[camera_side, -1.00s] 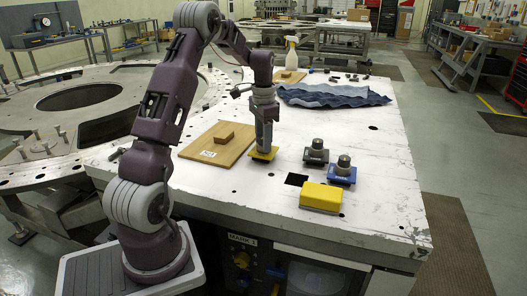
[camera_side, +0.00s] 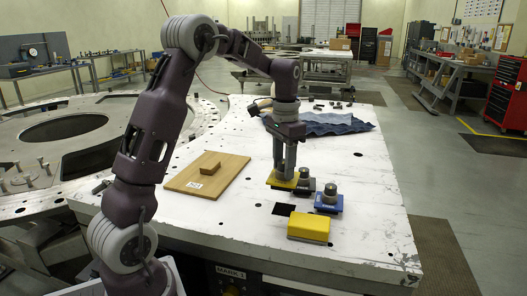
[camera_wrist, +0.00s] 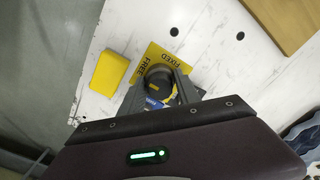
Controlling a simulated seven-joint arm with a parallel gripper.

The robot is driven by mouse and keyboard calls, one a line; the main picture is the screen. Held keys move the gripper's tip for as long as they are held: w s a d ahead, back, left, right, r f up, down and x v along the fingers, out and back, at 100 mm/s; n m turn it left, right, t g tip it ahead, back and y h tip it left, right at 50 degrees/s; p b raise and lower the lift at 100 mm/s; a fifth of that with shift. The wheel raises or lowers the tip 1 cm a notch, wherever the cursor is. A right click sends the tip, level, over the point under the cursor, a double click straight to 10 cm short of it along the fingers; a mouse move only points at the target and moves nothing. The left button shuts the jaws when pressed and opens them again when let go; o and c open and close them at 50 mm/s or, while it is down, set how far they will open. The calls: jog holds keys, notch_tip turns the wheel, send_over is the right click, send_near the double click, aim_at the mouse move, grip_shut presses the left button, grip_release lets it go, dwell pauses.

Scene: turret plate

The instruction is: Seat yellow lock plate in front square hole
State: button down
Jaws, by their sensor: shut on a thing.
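The yellow lock plate (camera_side: 281,182) hangs under my gripper (camera_side: 285,170), which is shut on its knob. In the side view it is left of the dark plate and behind the black square hole (camera_side: 283,209); its exact height above the table is hard to judge. In the wrist view the yellow plate (camera_wrist: 170,58) shows the words FREE and FIXED, with the dark round knob between the fingers of my gripper (camera_wrist: 160,80). The square hole is not visible in the wrist view.
A blue plate with a knob (camera_side: 329,204) and a dark plate with a knob (camera_side: 306,187) stand close on the right. A yellow block (camera_side: 309,228) lies in front of the hole. A wooden board (camera_side: 215,181) is on the left; a blue cloth (camera_side: 330,125) lies behind.

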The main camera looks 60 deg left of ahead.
jog(key=shift+d+f, duration=0.2)
jog(key=shift+d, duration=0.25)
jog(key=shift+f, duration=3)
jog(key=shift+f, duration=1.35)
jog(key=shift+c, duration=2.3)
grip_release()
jog(key=shift+r, duration=0.1)
jog(key=shift+r, duration=3.45)
